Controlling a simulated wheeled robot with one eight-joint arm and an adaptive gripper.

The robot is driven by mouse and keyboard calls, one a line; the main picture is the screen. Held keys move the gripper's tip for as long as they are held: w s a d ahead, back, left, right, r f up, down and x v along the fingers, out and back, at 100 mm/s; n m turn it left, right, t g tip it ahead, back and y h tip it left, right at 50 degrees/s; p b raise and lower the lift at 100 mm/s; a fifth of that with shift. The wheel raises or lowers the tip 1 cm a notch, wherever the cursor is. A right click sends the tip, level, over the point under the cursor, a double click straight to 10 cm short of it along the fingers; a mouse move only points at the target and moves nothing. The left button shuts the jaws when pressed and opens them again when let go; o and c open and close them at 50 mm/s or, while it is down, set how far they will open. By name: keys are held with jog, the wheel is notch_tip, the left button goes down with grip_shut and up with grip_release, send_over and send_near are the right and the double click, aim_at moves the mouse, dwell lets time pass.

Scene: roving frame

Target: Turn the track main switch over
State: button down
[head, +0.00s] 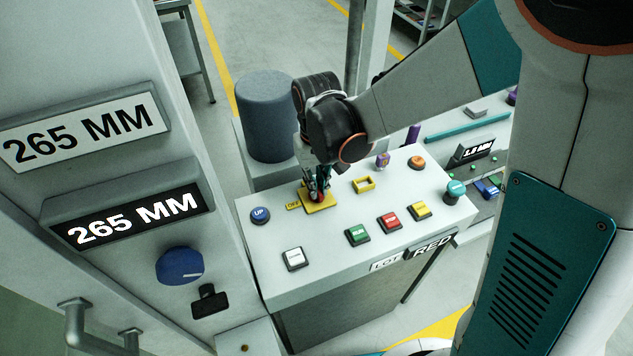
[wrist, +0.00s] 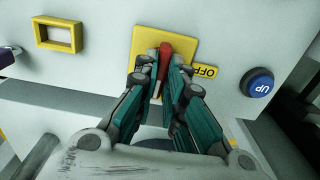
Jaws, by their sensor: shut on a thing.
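The track main switch is a red lever (wrist: 165,52) on a yellow plate (wrist: 146,40), with a yellow OFF label (wrist: 205,71) beside the plate. In the head view the yellow plate (head: 322,206) lies on the white console top, and the OFF label (head: 293,206) is at its left. My gripper (wrist: 161,72) is shut on the red lever, its fingers on both sides of it. In the head view my gripper (head: 318,192) points down at the plate and hides most of the lever.
The console (head: 330,245) also bears a blue UP button (head: 260,215), a white button (head: 294,259), a green button (head: 358,235), a red button (head: 389,222), a yellow button (head: 420,210) and a yellow frame (head: 364,184). A column with 265 MM signs (head: 130,217) stands at left.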

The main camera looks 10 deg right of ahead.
jog(key=c, duration=1.7)
grip_release()
